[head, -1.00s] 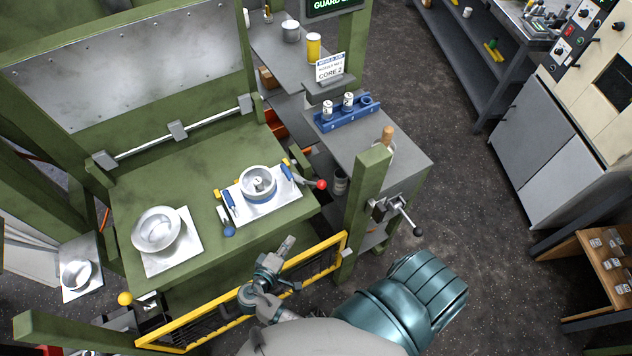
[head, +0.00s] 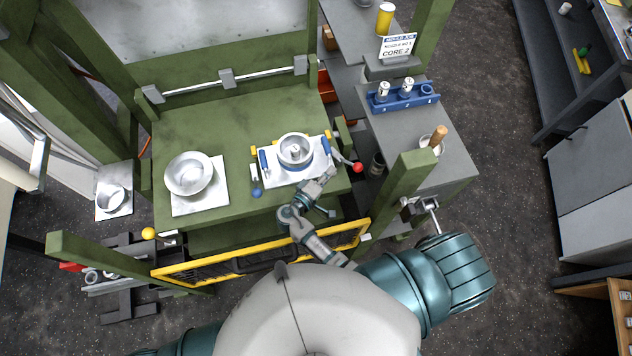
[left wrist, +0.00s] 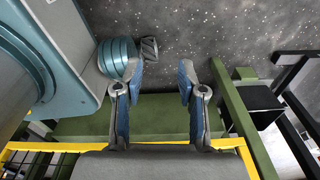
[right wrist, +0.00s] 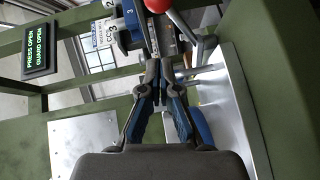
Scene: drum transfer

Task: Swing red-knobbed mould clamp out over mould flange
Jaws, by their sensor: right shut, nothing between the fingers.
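The mould (head: 295,150) is a round metal ring on a bright plate on the green press table. The red-knobbed clamp (head: 357,167) has its red knob out to the right of the plate, beyond the blue block on that side. In the right wrist view the red knob (right wrist: 178,10) is at the top edge, beyond the fingertips and apart from them. My right gripper (head: 328,176) is shut and empty, over the plate's front right corner; its fingertips also show in the right wrist view (right wrist: 160,72). My left gripper (left wrist: 161,75) is open and empty, above the floor.
A blue-knobbed clamp (head: 257,191) is at the plate's front left. A second bowl (head: 189,173) stands left on its own plate. A yellow guard rail (head: 262,257) runs along the front, and a green post (head: 398,195) stands to the right. A blue rack (head: 403,97) sits behind.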

